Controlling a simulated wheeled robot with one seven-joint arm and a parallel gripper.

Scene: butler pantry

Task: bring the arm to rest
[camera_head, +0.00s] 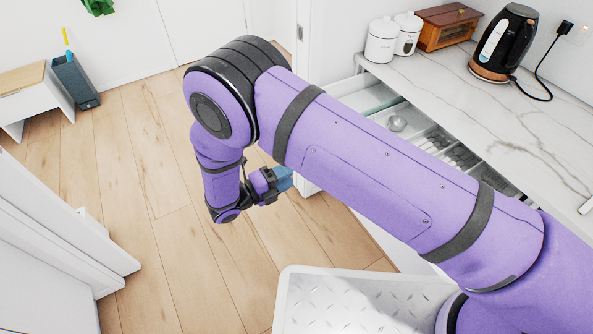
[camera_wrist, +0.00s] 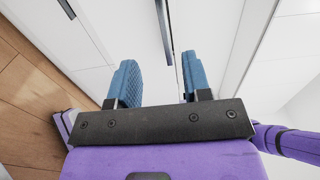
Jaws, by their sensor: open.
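My purple arm reaches across the head view from the lower right and bends down at its elbow. My gripper (camera_head: 284,180) hangs over the floor, close to the open drawer's front end. In the wrist view my gripper (camera_wrist: 160,82) has its two blue fingers spread apart, with nothing between them. White cabinet fronts with dark handles lie beyond the fingers.
An open drawer (camera_head: 372,97) with cutlery and a small round metal thing stands out under the marble counter (camera_head: 480,115). On the counter are white canisters (camera_head: 382,40), a wooden box (camera_head: 447,27) and a black kettle (camera_head: 503,45). Wooden floor (camera_head: 140,190) is clear at left.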

